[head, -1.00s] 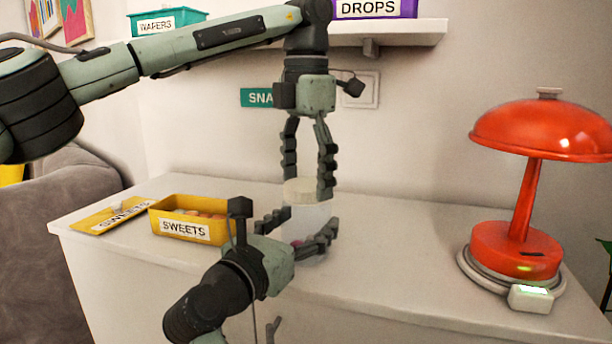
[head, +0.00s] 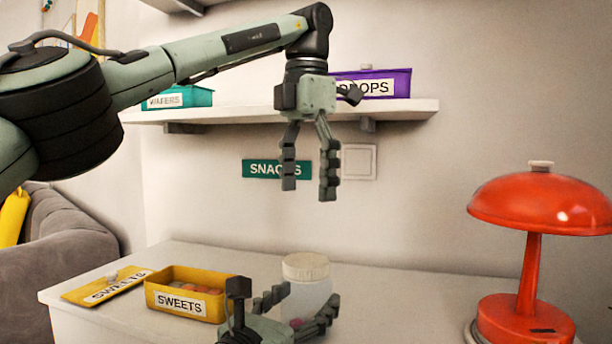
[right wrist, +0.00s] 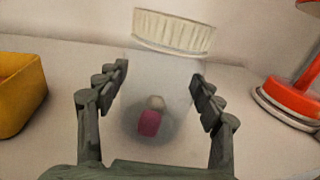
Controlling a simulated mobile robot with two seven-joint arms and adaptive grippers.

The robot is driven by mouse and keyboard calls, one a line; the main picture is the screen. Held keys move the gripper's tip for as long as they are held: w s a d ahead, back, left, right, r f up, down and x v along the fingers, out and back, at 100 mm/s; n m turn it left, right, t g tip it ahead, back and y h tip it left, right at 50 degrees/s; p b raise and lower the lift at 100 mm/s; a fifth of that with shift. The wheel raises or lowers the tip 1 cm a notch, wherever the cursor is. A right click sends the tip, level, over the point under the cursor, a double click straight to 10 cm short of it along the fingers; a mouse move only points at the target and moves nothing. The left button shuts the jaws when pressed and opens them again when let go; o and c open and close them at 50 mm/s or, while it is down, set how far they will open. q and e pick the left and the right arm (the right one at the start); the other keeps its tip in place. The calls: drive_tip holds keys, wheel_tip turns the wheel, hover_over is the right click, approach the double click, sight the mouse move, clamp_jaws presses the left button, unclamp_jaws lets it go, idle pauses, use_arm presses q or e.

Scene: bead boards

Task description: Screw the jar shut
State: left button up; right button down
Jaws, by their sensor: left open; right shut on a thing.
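The clear jar (head: 313,289) stands on the white cabinet top, with a few pink and pale sweets at its bottom. Its cream ribbed lid (head: 306,266) sits on its mouth. I cannot tell how tightly it is turned. My right gripper (head: 309,302) is shut around the jar's body, one finger on each side. The right wrist view shows the jar (right wrist: 165,72) between the fingers, with the lid (right wrist: 173,32) above them. My left gripper (head: 309,193) is open and empty, well above the lid, fingers pointing down.
A yellow SWEETS box (head: 160,297) holding sweets stands left of the jar, its yellow lid (head: 88,290) beside it. A red lamp (head: 533,230) stands at the right. A shelf (head: 400,111) with a purple DROPS box (head: 395,84) and a teal box (head: 195,97) is behind my left gripper.

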use_arm(q)
drive_tip(key=shift+r, duration=0.7)
use_arm(e)
drive_tip(key=shift+c, duration=1)
unclamp_jaws()
drive_tip(key=v, duration=1.2)
